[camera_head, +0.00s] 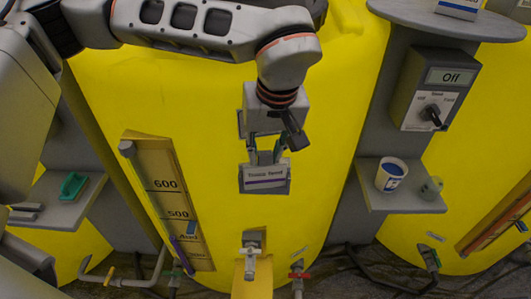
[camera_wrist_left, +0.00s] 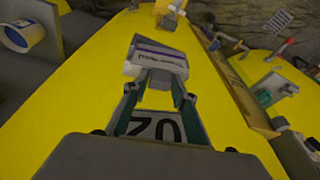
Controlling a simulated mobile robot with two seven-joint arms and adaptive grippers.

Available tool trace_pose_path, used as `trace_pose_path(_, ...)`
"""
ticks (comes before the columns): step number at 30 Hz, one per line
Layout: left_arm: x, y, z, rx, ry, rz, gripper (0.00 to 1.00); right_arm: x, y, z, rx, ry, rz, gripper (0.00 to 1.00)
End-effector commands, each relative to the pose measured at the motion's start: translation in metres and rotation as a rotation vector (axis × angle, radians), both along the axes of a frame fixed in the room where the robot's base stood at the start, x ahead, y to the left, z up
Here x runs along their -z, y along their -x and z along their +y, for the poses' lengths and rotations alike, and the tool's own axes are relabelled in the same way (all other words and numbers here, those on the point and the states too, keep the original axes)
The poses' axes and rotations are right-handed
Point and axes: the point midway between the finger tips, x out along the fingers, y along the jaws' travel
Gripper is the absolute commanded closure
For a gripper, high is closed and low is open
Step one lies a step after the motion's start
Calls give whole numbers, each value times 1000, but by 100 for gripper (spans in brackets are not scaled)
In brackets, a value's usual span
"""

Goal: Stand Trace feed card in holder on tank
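The Trace feed card (camera_head: 266,174), white with a purple stripe, is in my left gripper (camera_head: 265,157) in front of the middle yellow tank (camera_head: 330,100). In the left wrist view the card (camera_wrist_left: 158,52) is at the ends of the two fingers of the gripper (camera_wrist_left: 157,82), which close on its grey lower part. The card's lettering faces the head camera. I cannot tell a separate holder from the grey edges around the card, nor whether the card touches anything else. My right gripper is not in view.
A level gauge (camera_head: 160,195) marked 600 and 500 is on the tank at left. A tap (camera_head: 251,260) sticks out below the card. At right are a switch box (camera_head: 436,90) reading Off and a shelf (camera_head: 400,203) with a blue-and-white cup (camera_head: 391,176). A teal object (camera_head: 73,185) lies on the left shelf.

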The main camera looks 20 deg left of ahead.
Motion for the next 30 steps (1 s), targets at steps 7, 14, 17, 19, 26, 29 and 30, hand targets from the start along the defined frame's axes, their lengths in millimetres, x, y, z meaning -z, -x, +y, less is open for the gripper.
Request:
trace_pose_path(7,6,2,1,-3,-5,11,60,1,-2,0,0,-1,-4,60)
trace_pose_path(14,4,2,1,-2,-4,10,60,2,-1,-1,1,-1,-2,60)
trace_pose_path(17,3,2,1,-2,-3,8,60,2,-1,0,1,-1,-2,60)
trace_pose_path(19,-1,3,0,-2,-2,8,60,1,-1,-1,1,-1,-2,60)
trace_pose_path(26,-39,8,-7,-2,-1,-1,60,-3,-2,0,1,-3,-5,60)
trace_pose_path(29,-60,12,-10,-2,-1,-1,60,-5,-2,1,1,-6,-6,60)
trace_pose_path(30,-68,13,-12,-2,-1,-2,60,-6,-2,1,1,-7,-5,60)
